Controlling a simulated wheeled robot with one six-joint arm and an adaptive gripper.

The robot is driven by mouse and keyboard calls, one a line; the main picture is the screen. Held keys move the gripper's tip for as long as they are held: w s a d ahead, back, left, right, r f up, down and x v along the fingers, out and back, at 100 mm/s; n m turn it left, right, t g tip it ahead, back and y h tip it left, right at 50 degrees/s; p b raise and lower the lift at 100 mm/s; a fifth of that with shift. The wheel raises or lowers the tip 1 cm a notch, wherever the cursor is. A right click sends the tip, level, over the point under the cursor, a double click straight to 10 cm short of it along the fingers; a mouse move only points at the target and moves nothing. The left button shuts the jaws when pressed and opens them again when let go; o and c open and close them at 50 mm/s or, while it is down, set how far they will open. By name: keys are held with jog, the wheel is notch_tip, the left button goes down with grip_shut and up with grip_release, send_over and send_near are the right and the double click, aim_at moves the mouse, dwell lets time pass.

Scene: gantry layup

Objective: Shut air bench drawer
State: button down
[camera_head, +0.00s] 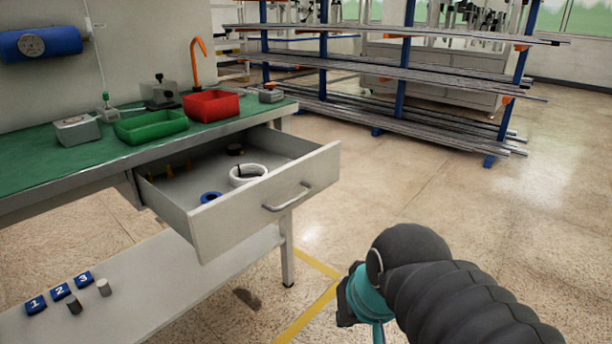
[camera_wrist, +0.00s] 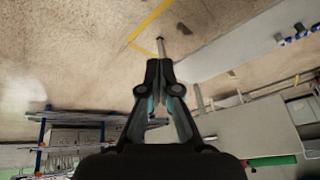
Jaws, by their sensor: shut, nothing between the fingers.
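The air bench (camera_head: 40,172) has a green top and stands at the left in the head view. Its grey drawer (camera_head: 250,212) is pulled out, with a bar handle (camera_head: 287,198) on its front. Inside the drawer lie a white coil (camera_head: 248,174), a blue ring (camera_head: 210,197) and a small dark round item. My gripper shows in the wrist view (camera_wrist: 160,65) with its fingers together and nothing between them. In the head view my arm is at the lower right, apart from the drawer front, and hides most of the gripper.
On the bench top are a green bin (camera_head: 150,127), a red bin (camera_head: 211,105) and a grey box (camera_head: 77,130). A lower shelf (camera_head: 190,285) holds numbered blue blocks. A rack of metal bars (camera_head: 400,75) stands behind. The floor right of the drawer is clear.

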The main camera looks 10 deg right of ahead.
jog(key=w+a+f+m+g+y+b, duration=0.1)
jog(key=w+a+f+m+y+b, duration=0.2)
jog(key=w+m, duration=0.4)
jog(key=m+t+y+b, duration=0.6)
jog(key=m+t, duration=0.4)
jog(key=m, duration=1)
send_near(330, 168)
jog(key=shift+y, duration=0.5)
jog(key=x, duration=0.7)
jog(key=shift+w+f, duration=0.1)
jog(key=shift+f, duration=0.15)
jog(key=shift+w, duration=0.15)
